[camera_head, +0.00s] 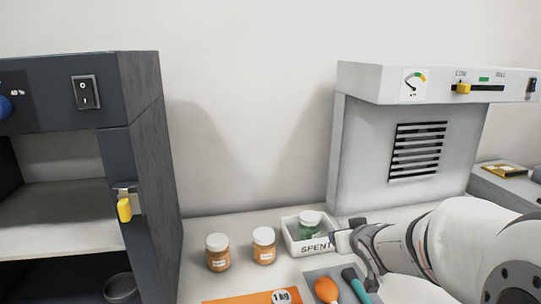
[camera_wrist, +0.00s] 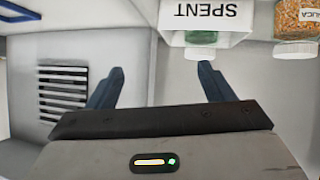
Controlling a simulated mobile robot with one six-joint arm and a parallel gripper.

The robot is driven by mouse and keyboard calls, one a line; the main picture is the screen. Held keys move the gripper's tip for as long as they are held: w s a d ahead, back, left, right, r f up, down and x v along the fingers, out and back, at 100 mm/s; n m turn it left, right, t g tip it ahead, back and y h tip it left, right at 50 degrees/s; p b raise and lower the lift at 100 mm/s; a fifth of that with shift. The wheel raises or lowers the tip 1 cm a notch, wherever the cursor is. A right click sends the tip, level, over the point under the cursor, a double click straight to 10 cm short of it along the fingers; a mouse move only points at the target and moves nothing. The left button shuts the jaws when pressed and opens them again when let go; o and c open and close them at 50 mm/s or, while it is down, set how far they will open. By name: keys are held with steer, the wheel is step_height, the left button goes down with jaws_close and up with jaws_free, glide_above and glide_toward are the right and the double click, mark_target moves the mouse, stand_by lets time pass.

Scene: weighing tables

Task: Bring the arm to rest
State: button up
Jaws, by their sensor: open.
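My arm comes in from the right in the head view, with my gripper (camera_head: 354,252) low over the table beside the white SPENT tray (camera_head: 291,236). In the wrist view my gripper (camera_wrist: 161,68) has its two dark fingers spread apart, with nothing between them. A green jar with a white lid (camera_head: 309,224) stands in the SPENT tray. The wrist view shows the tray's lettered wall (camera_wrist: 208,14) and part of the jar (camera_wrist: 203,45) near one fingertip. I cannot tell whether the finger touches anything.
Two orange-filled jars (camera_head: 218,252) (camera_head: 263,245) stand left of the tray. In front lie an orange mat (camera_head: 235,297), an orange bulb (camera_head: 327,290) and a teal-handled tool (camera_head: 355,283). A dark cabinet (camera_head: 148,150) bounds the left, and a grey vented unit (camera_head: 365,150) stands behind my arm.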

steer(key=s+a+r+g+p, duration=0.1)
steer(key=s+a+g+p, duration=0.1)
steer(key=s, duration=0.9)
steer(key=s+a+r+m+g+p, duration=0.1)
steer(key=s+a+g+p, duration=0.1)
steer(key=s+a+g, duration=0.2)
steer(key=s+g, duration=0.3)
steer(key=s, duration=0.5)
steer(key=shift+s+y+p, duration=0.2)
steer(key=shift+y+p, duration=0.1)
steer(key=shift+p, duration=0.1)
